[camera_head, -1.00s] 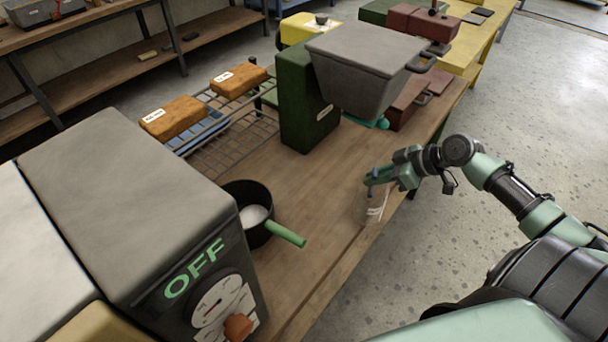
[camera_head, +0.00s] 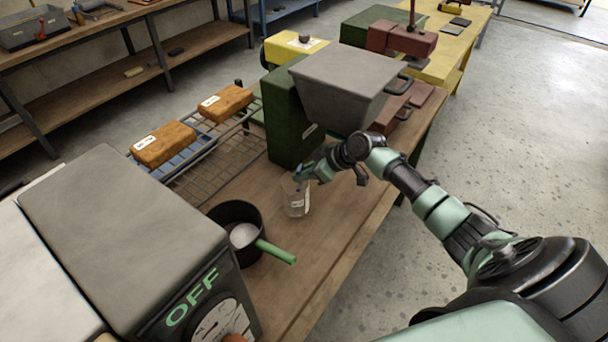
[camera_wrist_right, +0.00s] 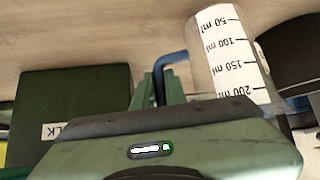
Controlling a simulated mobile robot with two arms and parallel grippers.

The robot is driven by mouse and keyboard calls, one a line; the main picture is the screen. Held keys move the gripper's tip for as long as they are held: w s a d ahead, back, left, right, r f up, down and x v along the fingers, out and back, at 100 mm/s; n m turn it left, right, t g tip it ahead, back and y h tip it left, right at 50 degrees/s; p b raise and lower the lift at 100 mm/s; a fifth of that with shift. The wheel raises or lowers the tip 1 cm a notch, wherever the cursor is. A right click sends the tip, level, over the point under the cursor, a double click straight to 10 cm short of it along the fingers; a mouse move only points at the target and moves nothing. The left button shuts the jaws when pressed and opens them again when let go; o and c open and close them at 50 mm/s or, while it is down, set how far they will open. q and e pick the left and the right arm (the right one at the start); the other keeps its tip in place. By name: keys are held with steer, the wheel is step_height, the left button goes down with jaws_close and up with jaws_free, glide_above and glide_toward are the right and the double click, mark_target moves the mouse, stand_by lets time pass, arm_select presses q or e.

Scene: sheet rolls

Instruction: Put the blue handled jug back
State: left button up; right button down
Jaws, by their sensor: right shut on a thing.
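The clear jug (camera_head: 296,198) is upright over the wooden bench, between the pot and the dark green box. I cannot tell whether its base touches the wood. In the right wrist view the jug (camera_wrist_right: 226,55) shows a white millilitre scale and a blue handle (camera_wrist_right: 170,61). My right gripper (camera_head: 303,176) is shut on the blue handle, on the side toward the green box. Its fingers also show in the right wrist view (camera_wrist_right: 160,85). My left gripper is in neither view.
A dark pot (camera_head: 226,214) with white contents and a green handle stands close by. A dark green box (camera_head: 285,115) and a grey hopper (camera_head: 345,85) stand behind. A wire rack (camera_head: 205,180) holds orange blocks. A grey machine (camera_head: 120,235) reads OFF. Bare wood lies toward the front edge.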

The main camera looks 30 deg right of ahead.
steer(key=shift+s+d+f, duration=0.1)
steer(key=shift+f, duration=0.65)
steer(key=shift+s+f, duration=0.1)
steer(key=c, duration=1.5)
jaws_free()
steer(key=shift+o, duration=0.2)
steer(key=v, duration=0.3)
steer(key=s+d+b, duration=0.1)
steer(key=s+d, duration=0.1)
steer(key=s, duration=0.1)
steer(key=s+d+b, duration=0.1)
steer(key=s+d, duration=0.1)
steer(key=s, duration=0.1)
steer(key=s+d+b, duration=0.1)
steer(key=s+d, duration=0.1)
steer(key=s, duration=0.1)
steer(key=shift+s+d+b, duration=0.3)
steer(key=shift+s+d, duration=0.05)
steer(key=shift+s, duration=0.15)
